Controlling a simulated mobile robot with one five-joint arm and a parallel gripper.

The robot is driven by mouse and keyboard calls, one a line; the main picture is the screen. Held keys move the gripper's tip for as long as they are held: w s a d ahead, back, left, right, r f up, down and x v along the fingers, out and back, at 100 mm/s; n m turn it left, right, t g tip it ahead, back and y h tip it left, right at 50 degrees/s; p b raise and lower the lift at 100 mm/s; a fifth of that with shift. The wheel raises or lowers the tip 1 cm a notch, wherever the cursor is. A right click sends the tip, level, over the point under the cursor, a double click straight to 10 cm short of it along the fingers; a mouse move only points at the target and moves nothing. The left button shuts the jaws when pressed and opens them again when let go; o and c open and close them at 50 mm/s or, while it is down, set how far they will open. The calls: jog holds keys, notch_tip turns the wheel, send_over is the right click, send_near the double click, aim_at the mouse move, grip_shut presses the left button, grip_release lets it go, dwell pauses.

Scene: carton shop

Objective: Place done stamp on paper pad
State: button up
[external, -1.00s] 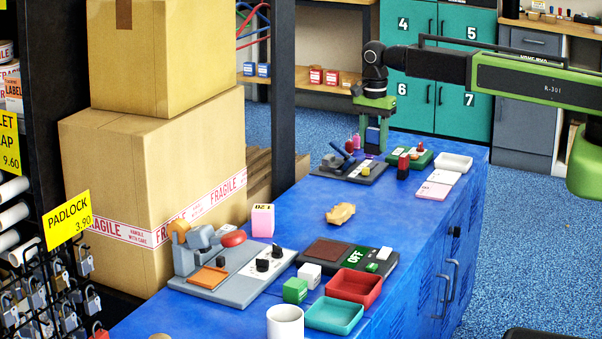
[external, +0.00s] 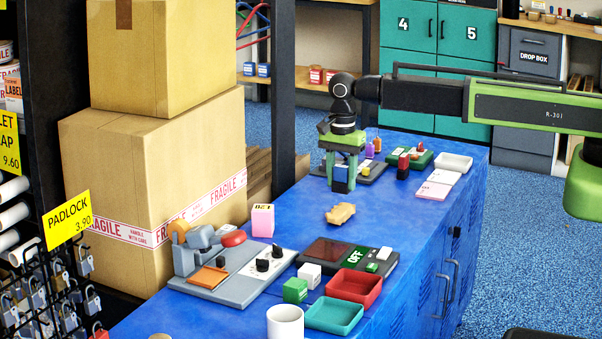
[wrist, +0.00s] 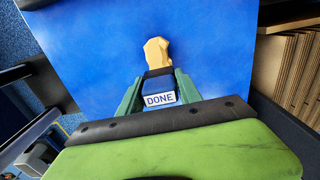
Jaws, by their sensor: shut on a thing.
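My gripper (external: 341,180) is shut on a blue and white stamp (external: 340,186) and holds it over the blue bench. In the wrist view the stamp (wrist: 159,98) reads DONE and sits between my green fingers (wrist: 159,88). A flat pad with a white and a pink part (external: 433,190) lies on the bench to the right of my gripper, well apart from the stamp. A paler sheet (external: 443,177) lies just behind it. I cannot tell whether these are one pad or two.
A tan wooden piece (external: 340,213) lies in front of my gripper. A dark tray (external: 362,174) with small items is right behind it. A green stand (external: 416,159) and white tray (external: 454,162) are farther right. Grey devices and red and teal trays fill the front.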

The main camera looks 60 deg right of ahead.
aim_at(341, 192)
notch_tip(341, 192, down, 4)
jog(key=b, duration=0.4)
jog(key=shift+f, duration=0.2)
jog(key=shift+r, duration=0.2)
jog(key=shift+f, duration=0.15)
jog(key=o, duration=1.4)
jog(key=shift+c, duration=0.2)
